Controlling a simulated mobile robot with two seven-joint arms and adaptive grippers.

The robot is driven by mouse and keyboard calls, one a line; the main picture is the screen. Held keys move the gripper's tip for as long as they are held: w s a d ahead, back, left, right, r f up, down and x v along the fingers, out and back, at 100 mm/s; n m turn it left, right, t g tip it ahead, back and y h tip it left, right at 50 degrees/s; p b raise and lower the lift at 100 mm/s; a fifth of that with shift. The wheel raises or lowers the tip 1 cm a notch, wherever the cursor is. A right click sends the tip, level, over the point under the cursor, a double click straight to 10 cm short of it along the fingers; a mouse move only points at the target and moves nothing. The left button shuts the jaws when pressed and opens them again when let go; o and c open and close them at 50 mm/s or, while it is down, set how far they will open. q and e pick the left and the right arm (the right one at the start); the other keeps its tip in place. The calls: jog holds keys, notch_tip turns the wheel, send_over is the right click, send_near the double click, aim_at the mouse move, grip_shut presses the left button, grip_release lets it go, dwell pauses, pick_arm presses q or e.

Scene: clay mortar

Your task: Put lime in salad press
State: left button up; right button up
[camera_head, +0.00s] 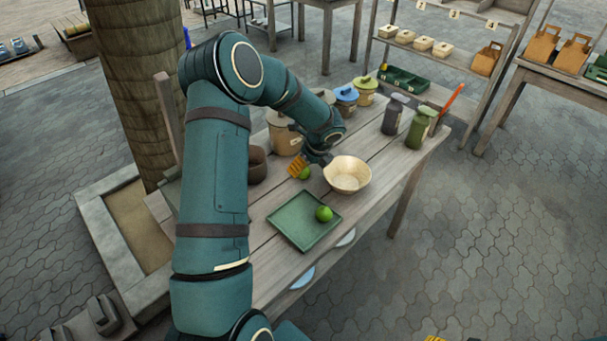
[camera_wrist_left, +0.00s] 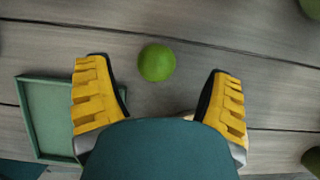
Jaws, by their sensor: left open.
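My left gripper (camera_head: 298,167) is low over the wooden table beside a green lime (camera_head: 304,173). In the left wrist view its yellow fingers (camera_wrist_left: 160,92) are spread, and a lime (camera_wrist_left: 156,62) lies on the boards just beyond the gap between the tips, not held. A second lime (camera_head: 323,213) sits on a square green tray (camera_head: 291,222). A cream bowl (camera_head: 348,175) stands right of my gripper. A brown clay pot (camera_head: 257,165) is partly hidden behind my arm. I cannot tell which vessel is the salad press. Only yellow tips of my right gripper (camera_head: 450,339) show.
Lidded jars (camera_head: 346,97) and grey and green canisters (camera_head: 417,130) stand at the table's far end. In the wrist view the tray (camera_wrist_left: 50,150) lies left, with a green round thing (camera_wrist_left: 312,8) at top right. A tree trunk (camera_head: 140,80) stands at left.

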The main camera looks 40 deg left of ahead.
pick_arm(q)
jog(key=b+x, duration=0.1)
jog(key=x, duration=0.3)
jog(key=shift+s+f, duration=0.1)
jog(key=shift+f, duration=0.05)
jog(key=c, duration=1.3)
jog(key=shift+c, duration=0.2)
